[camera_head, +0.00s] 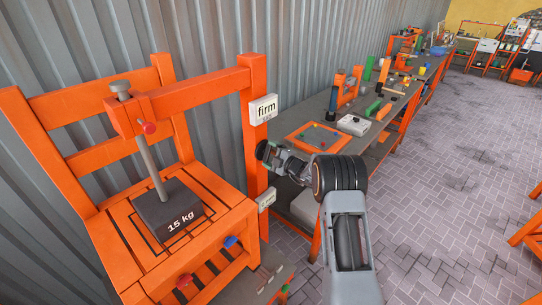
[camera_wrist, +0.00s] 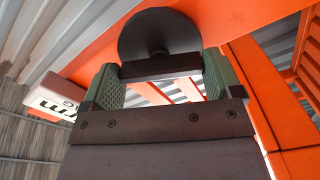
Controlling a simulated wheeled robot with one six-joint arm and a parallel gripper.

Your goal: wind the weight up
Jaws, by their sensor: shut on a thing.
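The weight (camera_head: 167,215), a dark block marked "15 kg", sits low on the slatted orange frame (camera_head: 115,240). My gripper (camera_head: 264,152) is beside the orange upright post, below the "firm" sign. In the wrist view my gripper (camera_wrist: 160,80) has its green pads shut on a dark bar-shaped handle (camera_wrist: 160,66). A dark round disc (camera_wrist: 158,32) stands right behind that bar. In the head view the handle is mostly hidden by my gripper.
The "firm" sign (camera_head: 263,108) hangs on the post close above my gripper, and a smaller sign (camera_head: 266,199) is below. A long workbench (camera_head: 345,150) with tools and blocks runs along the corrugated wall. The paved floor (camera_head: 440,190) to the right is open.

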